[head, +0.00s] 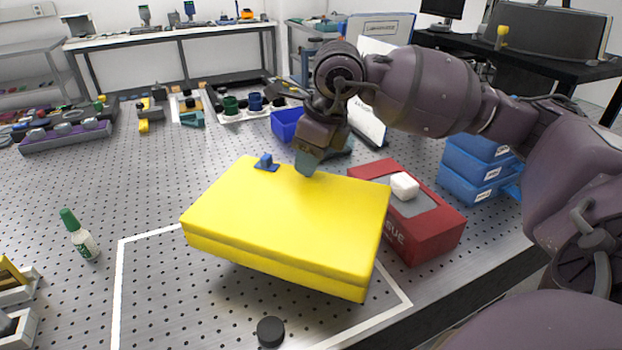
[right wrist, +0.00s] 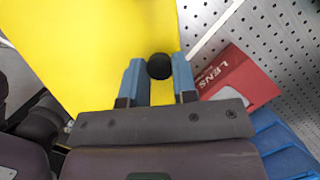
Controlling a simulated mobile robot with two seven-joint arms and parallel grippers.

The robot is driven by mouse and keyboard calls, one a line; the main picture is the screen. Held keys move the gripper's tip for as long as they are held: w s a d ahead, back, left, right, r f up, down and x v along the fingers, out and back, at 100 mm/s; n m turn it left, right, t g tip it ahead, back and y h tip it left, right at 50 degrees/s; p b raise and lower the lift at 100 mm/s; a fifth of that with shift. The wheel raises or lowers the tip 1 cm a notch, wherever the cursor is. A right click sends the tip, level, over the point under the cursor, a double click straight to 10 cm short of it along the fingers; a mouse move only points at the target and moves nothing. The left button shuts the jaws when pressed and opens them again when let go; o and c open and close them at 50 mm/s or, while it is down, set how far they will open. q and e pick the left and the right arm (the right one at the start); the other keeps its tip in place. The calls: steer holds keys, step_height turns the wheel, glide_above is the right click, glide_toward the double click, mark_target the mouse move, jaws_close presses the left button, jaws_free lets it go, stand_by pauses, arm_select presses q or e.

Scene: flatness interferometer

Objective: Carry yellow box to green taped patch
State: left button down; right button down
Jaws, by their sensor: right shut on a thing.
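The yellow box (head: 285,215) is large and flat and hangs over the perforated table, slightly tilted, with a shadow beneath it. My right gripper (head: 308,165) is at the box's far edge. The gripper is shut on the box, apparently by this knob. A white tape outline (head: 118,285) shows on the table, partly hidden by the box. No green tape is visible. My left gripper is out of view.
Blue drawers (head: 475,170) stand beyond. A black puck (head: 270,331) lies in front, and a green-capped bottle (head: 80,238) stands left. The table's left middle is clear.

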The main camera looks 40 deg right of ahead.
step_height(320, 180, up, 14)
steer(key=p, duration=0.1)
steer(key=shift+f, duration=0.2)
